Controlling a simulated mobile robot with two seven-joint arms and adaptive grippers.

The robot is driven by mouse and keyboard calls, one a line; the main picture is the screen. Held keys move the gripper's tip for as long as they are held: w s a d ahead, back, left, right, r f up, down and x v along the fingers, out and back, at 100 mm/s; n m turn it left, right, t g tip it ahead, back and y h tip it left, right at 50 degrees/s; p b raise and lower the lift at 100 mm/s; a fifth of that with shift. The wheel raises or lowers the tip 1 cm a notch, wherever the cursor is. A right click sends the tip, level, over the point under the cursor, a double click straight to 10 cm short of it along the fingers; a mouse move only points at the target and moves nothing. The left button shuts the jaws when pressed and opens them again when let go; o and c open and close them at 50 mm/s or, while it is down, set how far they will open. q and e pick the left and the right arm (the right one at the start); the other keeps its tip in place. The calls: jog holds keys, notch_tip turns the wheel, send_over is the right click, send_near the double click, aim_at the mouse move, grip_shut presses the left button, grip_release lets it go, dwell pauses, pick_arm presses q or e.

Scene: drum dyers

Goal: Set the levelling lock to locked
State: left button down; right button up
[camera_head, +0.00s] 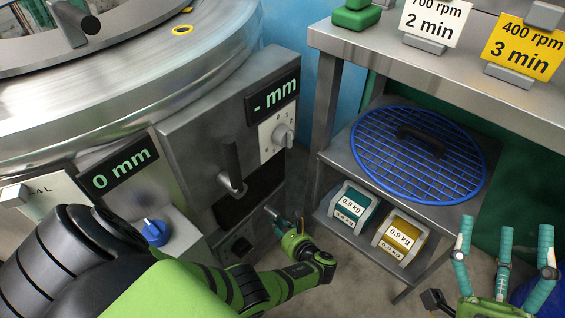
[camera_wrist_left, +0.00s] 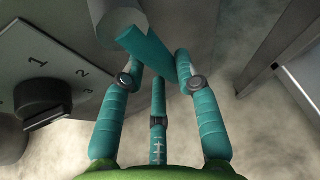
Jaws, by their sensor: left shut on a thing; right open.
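My left gripper (camera_head: 284,226) is low at the machine's front, beside a short grey rod (camera_head: 271,211). In the left wrist view, the fingers of this gripper (camera_wrist_left: 158,88) close around a teal bar (camera_wrist_left: 148,50) that sticks out from a round grey stub (camera_wrist_left: 115,20). This bar appears to be the levelling lock's handle; I see no label on it. Its locked or unlocked setting cannot be read. The fingers hide part of it in the head view. My right gripper (camera_head: 503,260) is open and empty at the lower right, fingers pointing up.
A black knob (camera_wrist_left: 43,97) with numbers sits left of the bar. Above are a lever (camera_head: 232,165), a grey dial (camera_head: 283,135) and a "- mm" display (camera_head: 273,101). A blue knob (camera_head: 155,232) is at left. A steel shelf (camera_head: 330,148) with a blue grate (camera_head: 373,165) stands right.

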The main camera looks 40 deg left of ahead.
pick_arm(q)
jog(key=shift+s+a+r+m+g+p, duration=0.1)
jog(key=shift+s+a+m+g+p, duration=0.05)
jog(key=shift+s+m+g+p, duration=0.4)
pick_arm(e)
jog(key=w+d+f+m+g+h, duration=0.1)
jog(key=w+f+g+h, duration=0.2)
jog(key=f, duration=0.4)
jog(key=shift+d, duration=0.2)
pick_arm(q)
jog(key=c, duration=0.9)
grip_release()
jog(key=v, duration=0.7)
jog(key=shift+d, duration=0.25)
